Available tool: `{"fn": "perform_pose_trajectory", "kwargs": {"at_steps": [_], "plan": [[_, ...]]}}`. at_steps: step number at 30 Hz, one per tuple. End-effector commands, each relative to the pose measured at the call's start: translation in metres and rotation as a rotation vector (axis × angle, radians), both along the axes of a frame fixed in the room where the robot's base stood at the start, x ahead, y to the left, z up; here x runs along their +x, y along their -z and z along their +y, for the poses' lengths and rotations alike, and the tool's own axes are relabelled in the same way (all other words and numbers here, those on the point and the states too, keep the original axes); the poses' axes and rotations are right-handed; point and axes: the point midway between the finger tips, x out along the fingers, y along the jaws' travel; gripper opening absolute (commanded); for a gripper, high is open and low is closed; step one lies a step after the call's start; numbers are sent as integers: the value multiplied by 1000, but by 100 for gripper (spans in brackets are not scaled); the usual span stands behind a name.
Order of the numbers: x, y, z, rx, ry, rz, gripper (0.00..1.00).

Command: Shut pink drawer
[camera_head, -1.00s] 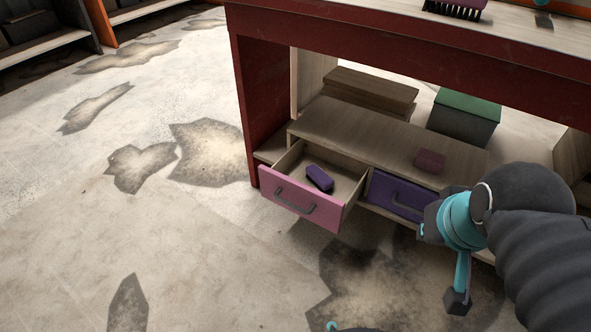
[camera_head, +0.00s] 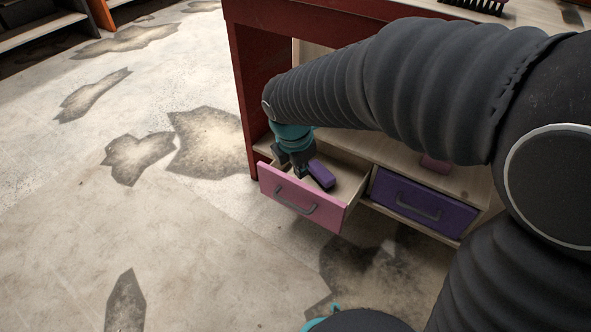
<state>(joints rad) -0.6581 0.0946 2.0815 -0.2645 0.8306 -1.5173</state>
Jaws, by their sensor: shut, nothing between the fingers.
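The pink drawer (camera_head: 283,199) stands pulled out of the low wooden cabinet under the red table. Its grey bar handle (camera_head: 296,203) is on the front panel. A purple block (camera_head: 321,174) lies inside the drawer. My gripper (camera_head: 300,172) is shut and empty, pointing down over the left part of the open drawer, just behind its front panel. I cannot tell whether the fingertips touch the drawer.
A purple drawer (camera_head: 423,206) to the right is shut. A small pink block (camera_head: 434,164) lies on the cabinet top, partly hidden by my arm. The red table (camera_head: 246,95) stands over the cabinet. The floor (camera_head: 150,240) in front and left is clear.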

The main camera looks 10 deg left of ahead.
Motion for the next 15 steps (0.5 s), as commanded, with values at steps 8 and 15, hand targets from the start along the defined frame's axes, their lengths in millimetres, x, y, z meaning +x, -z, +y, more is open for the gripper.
{"fn": "perform_pose_trajectory", "kwargs": {"at_steps": [8, 15], "plan": [[-1, 37, 54, -116, -366, 41, 0], [3, 59, 55, -128, -395, 46, 0]]}}
